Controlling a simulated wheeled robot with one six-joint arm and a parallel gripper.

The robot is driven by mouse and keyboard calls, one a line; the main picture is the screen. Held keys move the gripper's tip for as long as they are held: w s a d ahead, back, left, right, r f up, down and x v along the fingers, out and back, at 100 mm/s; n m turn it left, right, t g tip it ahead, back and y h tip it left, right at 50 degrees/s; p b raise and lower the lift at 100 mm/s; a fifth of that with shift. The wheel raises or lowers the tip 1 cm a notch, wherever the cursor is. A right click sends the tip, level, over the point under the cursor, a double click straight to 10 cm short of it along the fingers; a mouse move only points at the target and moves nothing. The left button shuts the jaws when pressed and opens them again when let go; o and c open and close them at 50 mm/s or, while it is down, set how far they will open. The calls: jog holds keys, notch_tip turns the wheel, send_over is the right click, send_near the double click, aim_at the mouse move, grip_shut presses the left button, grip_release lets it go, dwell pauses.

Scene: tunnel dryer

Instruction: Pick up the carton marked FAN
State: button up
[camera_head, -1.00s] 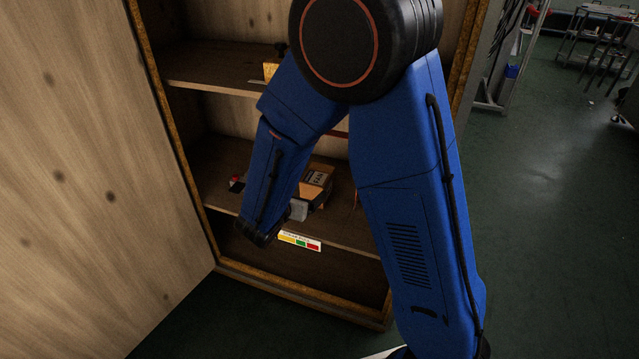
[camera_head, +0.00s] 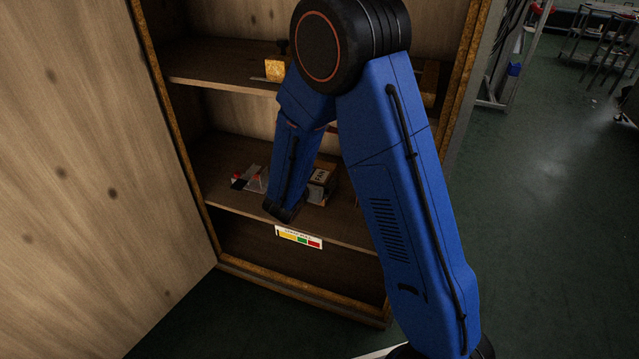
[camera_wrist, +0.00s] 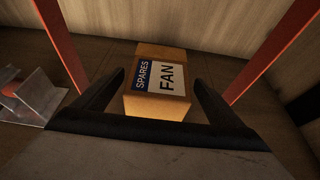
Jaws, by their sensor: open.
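The carton marked FAN (camera_wrist: 155,104) is a small brown box with a blue and white label reading SPARES FAN. In the wrist view it stands on the shelf straight ahead, between the two black fingers of my gripper (camera_wrist: 160,98). The fingers are apart, one on each side, and I cannot tell whether they touch it. In the head view the carton (camera_head: 320,181) shows just right of my blue forearm on the middle shelf of a wooden cabinet. My gripper's fingers are hidden behind my arm there.
Red, black and grey items (camera_head: 248,179) lie on the shelf left of my arm; a grey metal piece (camera_wrist: 38,97) shows left in the wrist view. A coloured label (camera_head: 299,238) is on the shelf edge. A yellow block (camera_head: 275,68) sits on the shelf above. The wooden cabinet door (camera_head: 90,180) stands at left.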

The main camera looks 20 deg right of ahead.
jog(key=x, duration=0.4)
jog(key=shift+a+f, duration=0.1)
jog(key=shift+f, duration=0.05)
jog(key=c, duration=1.7)
jog(key=shift+c, duration=0.2)
